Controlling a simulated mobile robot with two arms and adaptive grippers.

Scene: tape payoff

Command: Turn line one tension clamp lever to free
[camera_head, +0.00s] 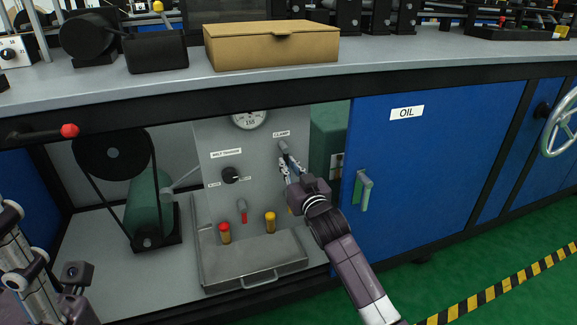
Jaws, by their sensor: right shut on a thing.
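The grey tension panel (219,135) stands in the open bay under the bench. The clamp lever (283,147) is a small grey lever below the CLAMP label (281,134) at the panel's upper right. My right gripper (288,160) is at this lever, its fingers shut on it. The fingers hide the lower part of the lever, so its exact angle is hard to read. Parts of my left arm show at the lower left, but no left fingers are visible.
The panel also carries a dial gauge (249,119), a black knob (230,175), a red-tipped lever (243,211), and red (224,233) and yellow (270,222) capped posts. A metal tray (262,283) sits below. The blue OIL door (430,150) is close on the right.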

